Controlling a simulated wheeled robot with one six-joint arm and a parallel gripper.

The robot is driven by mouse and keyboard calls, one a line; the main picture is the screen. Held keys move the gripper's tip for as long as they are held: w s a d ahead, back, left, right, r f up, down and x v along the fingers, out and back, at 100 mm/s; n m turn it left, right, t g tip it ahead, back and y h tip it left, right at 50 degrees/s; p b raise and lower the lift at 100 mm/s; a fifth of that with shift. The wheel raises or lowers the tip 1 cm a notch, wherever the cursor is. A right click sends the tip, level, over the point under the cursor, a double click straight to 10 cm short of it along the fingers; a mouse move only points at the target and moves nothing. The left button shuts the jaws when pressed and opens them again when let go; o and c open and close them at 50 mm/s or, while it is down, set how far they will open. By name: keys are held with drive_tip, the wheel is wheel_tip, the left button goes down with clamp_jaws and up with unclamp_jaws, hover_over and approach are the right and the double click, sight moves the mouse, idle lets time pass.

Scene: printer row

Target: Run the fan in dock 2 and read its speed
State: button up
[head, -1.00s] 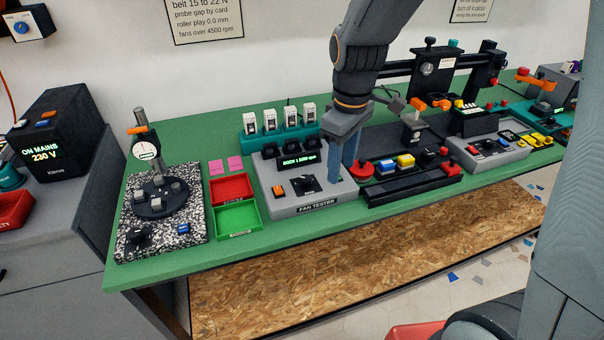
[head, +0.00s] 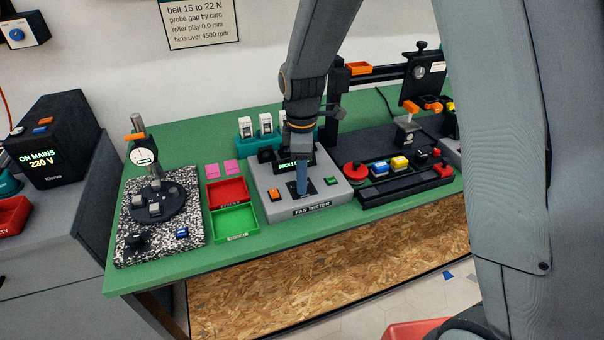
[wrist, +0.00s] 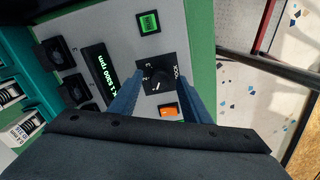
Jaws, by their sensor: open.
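The grey fan tester (head: 312,208) stands on the green bench. Its display (wrist: 100,76) shows dock 1 and what looks like 5350 rpm, partly hidden by a finger. Its black dock selector knob (wrist: 156,77) lies between a green button (wrist: 148,22) and an orange button (wrist: 168,112). Black fans (wrist: 55,50) sit in a row behind the display; my arm hides some in the head view. My gripper (head: 302,190) is open, pointing down over the knob. In the wrist view its blue fingers (wrist: 160,80) lie either side of the knob; I cannot tell whether they touch.
Left of the tester are a red tray (head: 227,192) and a green tray (head: 236,222). A speckled plate with a dial gauge (head: 143,157) stands further left. On the right is a black station with a red knob (head: 355,172). White cards (head: 265,124) stand behind.

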drive_tip(key=shift+f, duration=0.25)
drive_tip(key=c, duration=1)
drive_tip(key=shift+c, duration=0.2)
drive_tip(key=shift+m, duration=0.3)
drive_tip(key=m+p, duration=0.1)
drive_tip(key=m, duration=0.4)
drive_tip(key=shift+r, duration=0.1)
drive_tip(key=m+p, duration=0.1)
drive_tip(key=m, duration=0.5)
